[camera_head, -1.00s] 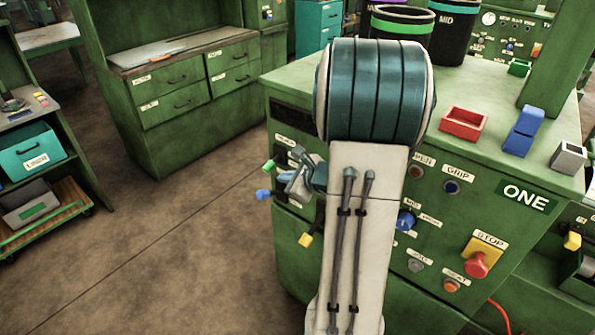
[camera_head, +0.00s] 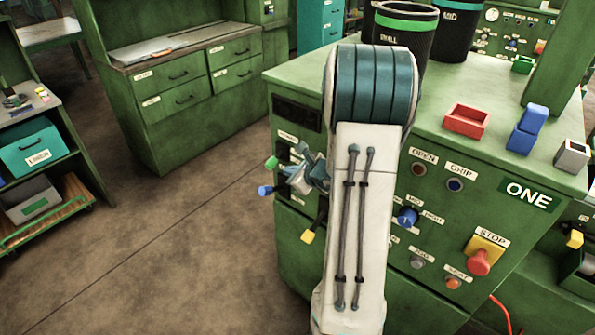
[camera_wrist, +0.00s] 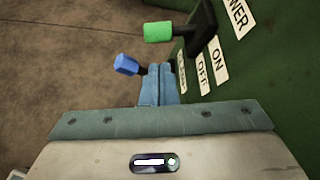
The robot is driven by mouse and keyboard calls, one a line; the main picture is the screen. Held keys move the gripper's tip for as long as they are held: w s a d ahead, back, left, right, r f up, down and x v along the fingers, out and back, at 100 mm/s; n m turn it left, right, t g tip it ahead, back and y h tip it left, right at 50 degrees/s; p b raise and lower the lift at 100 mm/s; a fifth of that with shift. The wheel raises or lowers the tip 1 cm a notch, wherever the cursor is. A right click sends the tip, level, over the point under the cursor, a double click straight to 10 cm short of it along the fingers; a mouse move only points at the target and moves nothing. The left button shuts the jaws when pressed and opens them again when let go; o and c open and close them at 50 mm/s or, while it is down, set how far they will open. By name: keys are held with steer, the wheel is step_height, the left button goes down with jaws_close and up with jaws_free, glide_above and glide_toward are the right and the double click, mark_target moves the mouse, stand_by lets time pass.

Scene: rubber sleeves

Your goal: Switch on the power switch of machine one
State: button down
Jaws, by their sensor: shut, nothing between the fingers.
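Machine one (camera_head: 470,235) is a green cabinet with a ONE label on its front. On its left part sticks out a lever with a green handle (camera_head: 271,162); in the wrist view this green handle (camera_wrist: 158,31) sits by the POWER and ON labels, with OFF lower down. A blue-tipped lever (camera_head: 265,190) is below it, and shows beyond my fingers in the wrist view (camera_wrist: 127,64). My gripper (camera_wrist: 158,85) is shut and empty, its pale blue fingers close together just below the green handle, apart from it in the picture. My forearm hides part of the panel.
A yellow-tipped lever (camera_head: 306,236) sits lower on the machine. The front has a blue knob (camera_head: 408,217) and a red stop button (camera_head: 479,262). On top are a red tray (camera_head: 466,121), a blue block (camera_head: 526,130) and dark bins (camera_head: 402,35). The floor to the left is clear.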

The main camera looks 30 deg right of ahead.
mark_target(276, 159)
steer(key=shift+x, duration=2.45)
steer(key=shift+p, duration=0.3)
